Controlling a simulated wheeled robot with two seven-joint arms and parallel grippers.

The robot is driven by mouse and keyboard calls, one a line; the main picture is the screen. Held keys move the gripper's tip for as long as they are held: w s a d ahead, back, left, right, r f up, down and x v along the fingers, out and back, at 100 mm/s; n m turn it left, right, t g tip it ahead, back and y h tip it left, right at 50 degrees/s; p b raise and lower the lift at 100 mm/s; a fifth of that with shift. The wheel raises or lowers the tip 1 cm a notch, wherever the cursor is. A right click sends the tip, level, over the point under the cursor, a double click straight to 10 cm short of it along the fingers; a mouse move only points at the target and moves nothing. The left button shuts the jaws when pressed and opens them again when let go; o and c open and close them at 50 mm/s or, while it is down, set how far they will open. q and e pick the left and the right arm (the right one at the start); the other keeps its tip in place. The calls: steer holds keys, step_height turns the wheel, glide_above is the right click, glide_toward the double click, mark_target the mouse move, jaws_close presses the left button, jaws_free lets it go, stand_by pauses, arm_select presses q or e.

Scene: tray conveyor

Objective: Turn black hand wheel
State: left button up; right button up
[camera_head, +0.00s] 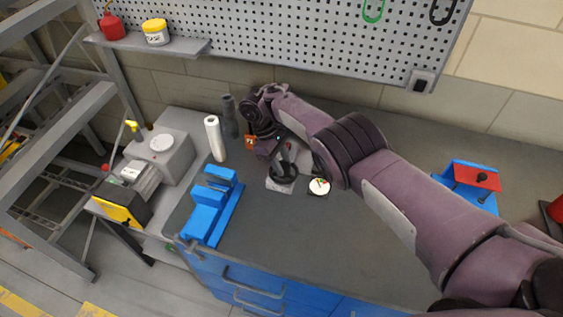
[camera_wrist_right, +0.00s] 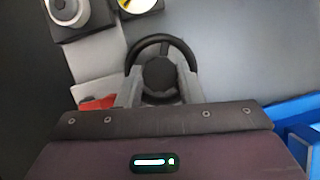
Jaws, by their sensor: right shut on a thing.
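The black hand wheel (camera_head: 283,171) sits on a small light-grey block on the dark bench top, in the middle of the head view. In the right wrist view the wheel (camera_wrist_right: 160,46) shows as a black ring with a round hub and a spoke. My right gripper (camera_wrist_right: 158,97) has a grey finger on each side of the wheel's near part and is shut on it. In the head view the right gripper (camera_head: 279,150) reaches the wheel from behind, partly hidden by its own arm. My left gripper is not in view.
A round white gauge (camera_head: 319,186) stands just right of the wheel. A blue vise (camera_head: 212,208) is at the bench's left edge. A white roll (camera_head: 215,138) and a dark cylinder (camera_head: 229,117) stand behind. The bench front is clear.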

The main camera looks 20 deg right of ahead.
stand_by(0.5)
steer(key=o, duration=1)
steer(key=shift+c, duration=0.2)
steer(key=shift+r, duration=0.1)
